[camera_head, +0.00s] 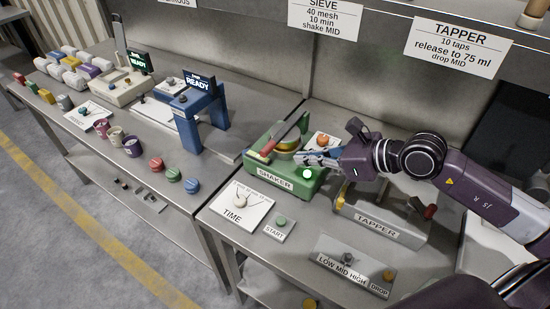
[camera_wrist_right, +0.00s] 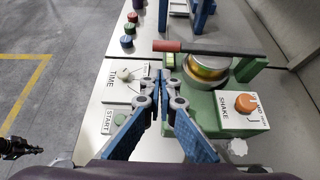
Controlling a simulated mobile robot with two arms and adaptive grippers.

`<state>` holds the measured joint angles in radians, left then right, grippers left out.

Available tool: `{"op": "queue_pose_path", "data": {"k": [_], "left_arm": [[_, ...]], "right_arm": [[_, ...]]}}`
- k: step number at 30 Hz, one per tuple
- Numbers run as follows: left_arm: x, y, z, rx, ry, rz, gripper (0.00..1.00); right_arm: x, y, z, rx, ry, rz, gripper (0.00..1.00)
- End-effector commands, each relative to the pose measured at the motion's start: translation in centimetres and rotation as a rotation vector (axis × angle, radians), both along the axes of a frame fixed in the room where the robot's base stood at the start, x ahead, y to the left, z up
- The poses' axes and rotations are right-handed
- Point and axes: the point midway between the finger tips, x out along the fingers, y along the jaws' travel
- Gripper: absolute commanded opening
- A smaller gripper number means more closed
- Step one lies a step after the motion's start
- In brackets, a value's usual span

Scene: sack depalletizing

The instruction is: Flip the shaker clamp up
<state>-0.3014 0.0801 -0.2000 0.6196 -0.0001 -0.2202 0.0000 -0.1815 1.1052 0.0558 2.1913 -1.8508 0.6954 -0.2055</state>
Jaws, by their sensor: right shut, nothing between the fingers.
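The green shaker (camera_head: 283,180) stands on the bench. Its clamp (camera_head: 291,134) is a grey bar with a red handle (camera_head: 268,147) at the front left end. In the right wrist view, the clamp bar (camera_wrist_right: 210,48) crosses over the brass sieve stack (camera_wrist_right: 207,68), with its red handle (camera_wrist_right: 167,46) at the left. My right gripper (camera_head: 303,158) has blue fingers, is shut and empty, and is over the shaker's right side. In the right wrist view, its fingertips (camera_wrist_right: 163,77) are below the red handle and apart from it.
The TIME dial panel (camera_head: 240,203) and START button (camera_head: 281,221) are in front of the shaker. The shake knob (camera_head: 323,140) is behind my right gripper. The tapper (camera_head: 375,218) is to the right. A blue stand (camera_head: 187,112) and coloured lids are to the left.

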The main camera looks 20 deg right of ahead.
Motion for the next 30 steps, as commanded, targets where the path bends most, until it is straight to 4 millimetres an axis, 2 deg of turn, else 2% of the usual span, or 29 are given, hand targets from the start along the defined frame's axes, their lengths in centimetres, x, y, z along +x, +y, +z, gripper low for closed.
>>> {"op": "queue_pose_path", "data": {"k": [8, 21, 30], "left_arm": [[0.0, 0.0, 1.1, 0.0, 0.0, 0.0, 0.0], [0.0, 0.0, 3.0, 0.0, 0.0, 0.0, 0.0], [0.1, 0.0, 3.1, 0.0, -0.001, 0.0, 0.0]], "right_arm": [[1.9, 1.5, -1.0, 0.007, -0.001, 0.0, 0.0], [6.1, 4.8, -4.3, 0.005, 0.0, 0.0, 0.0], [6.6, 5.2, -4.9, 0.002, 0.0, 0.001, 0.0]]}}
